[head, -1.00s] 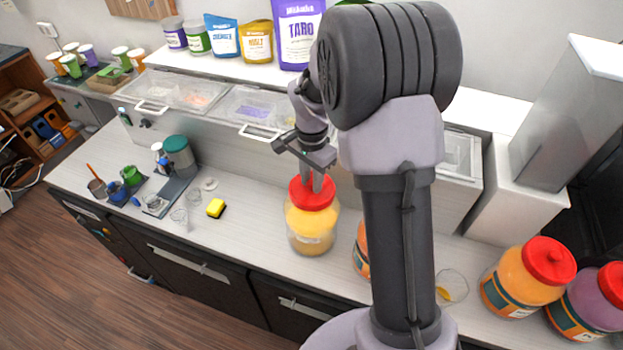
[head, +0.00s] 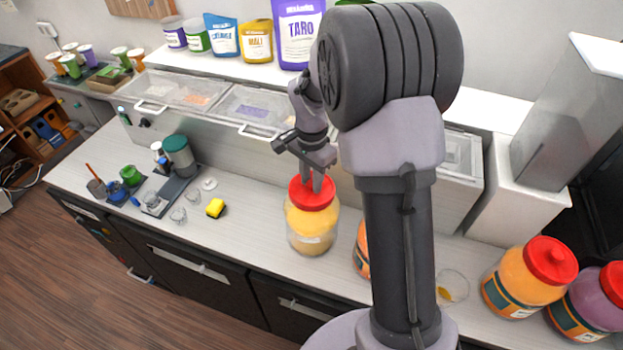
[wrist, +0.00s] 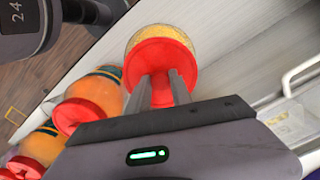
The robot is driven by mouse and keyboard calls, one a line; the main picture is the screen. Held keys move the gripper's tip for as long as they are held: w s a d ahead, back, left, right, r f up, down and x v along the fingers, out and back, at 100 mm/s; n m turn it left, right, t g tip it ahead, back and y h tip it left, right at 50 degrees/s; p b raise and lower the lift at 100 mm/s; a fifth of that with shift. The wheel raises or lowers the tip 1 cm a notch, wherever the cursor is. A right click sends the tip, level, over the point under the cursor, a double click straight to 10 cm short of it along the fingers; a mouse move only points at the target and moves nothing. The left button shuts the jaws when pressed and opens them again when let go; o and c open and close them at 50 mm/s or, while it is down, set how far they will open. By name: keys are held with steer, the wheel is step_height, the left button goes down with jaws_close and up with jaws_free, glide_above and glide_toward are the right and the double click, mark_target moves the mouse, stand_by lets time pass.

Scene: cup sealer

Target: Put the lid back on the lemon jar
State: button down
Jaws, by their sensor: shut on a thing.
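The lemon jar (head: 311,228) is a clear jar with yellow contents, standing upright on the counter in the middle of the head view. Its red lid (head: 312,194) sits at the top of the jar, over the mouth. In the wrist view the lid (wrist: 158,55) covers most of the jar, and yellow contents (wrist: 165,31) show past its far edge. My gripper (head: 312,184) is above the jar with its fingers shut on the lid. I cannot tell whether the lid is fully seated on the rim.
An orange jar (head: 361,252) stands just right, partly behind my arm. A glass cup (head: 452,286) and jars with red lids (head: 528,279) stand farther right. Covered bins (head: 249,108) line the back.

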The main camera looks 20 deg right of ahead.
stand_by(0.3)
steer(key=c, duration=1.1)
jaws_free()
steer(key=o, duration=0.5)
steer(key=shift+r+p, duration=2.45)
steer(key=shift+r, duration=1.05)
jaws_close()
